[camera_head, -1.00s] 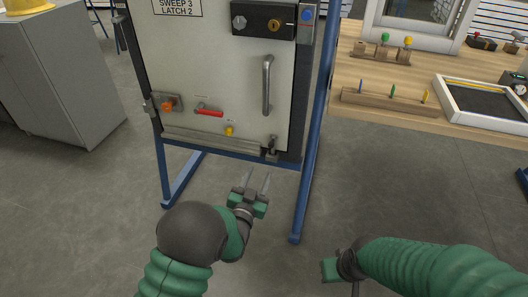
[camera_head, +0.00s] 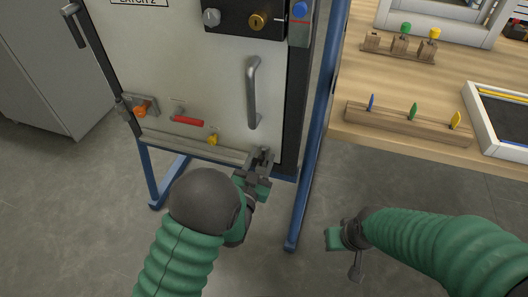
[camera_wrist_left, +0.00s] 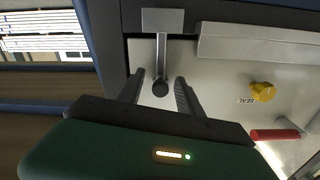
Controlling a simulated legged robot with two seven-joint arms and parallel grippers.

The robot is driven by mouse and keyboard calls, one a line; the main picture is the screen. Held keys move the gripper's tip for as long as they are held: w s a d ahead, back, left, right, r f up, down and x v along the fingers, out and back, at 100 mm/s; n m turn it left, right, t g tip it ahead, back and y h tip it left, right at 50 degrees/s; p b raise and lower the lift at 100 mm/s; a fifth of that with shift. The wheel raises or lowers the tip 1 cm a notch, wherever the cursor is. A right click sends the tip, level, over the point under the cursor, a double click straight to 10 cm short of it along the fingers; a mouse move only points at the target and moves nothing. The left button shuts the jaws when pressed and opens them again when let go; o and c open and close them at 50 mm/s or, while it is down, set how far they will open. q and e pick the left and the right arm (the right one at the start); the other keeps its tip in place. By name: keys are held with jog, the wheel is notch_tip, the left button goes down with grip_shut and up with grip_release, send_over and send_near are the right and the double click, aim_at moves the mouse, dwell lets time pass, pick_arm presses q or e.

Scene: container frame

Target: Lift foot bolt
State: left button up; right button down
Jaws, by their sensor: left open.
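The foot bolt (camera_head: 265,157) is a small dark metal fitting at the lower right corner of the white door panel (camera_head: 190,75). My left gripper (camera_head: 256,173) is at the bolt.
A red handle (camera_head: 187,121), a yellow seal knob (camera_head: 212,139) and an orange knob (camera_head: 141,109) sit low on the door. A vertical grey handle (camera_head: 252,92) is above the bolt. A blue post (camera_head: 314,135) stands right of it, then a wooden bench (camera_head: 385,80).

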pick_arm(q)
jog(key=shift+a, duration=0.15)
jog(key=shift+c, duration=0.6)
grip_shut()
dwell(0.6)
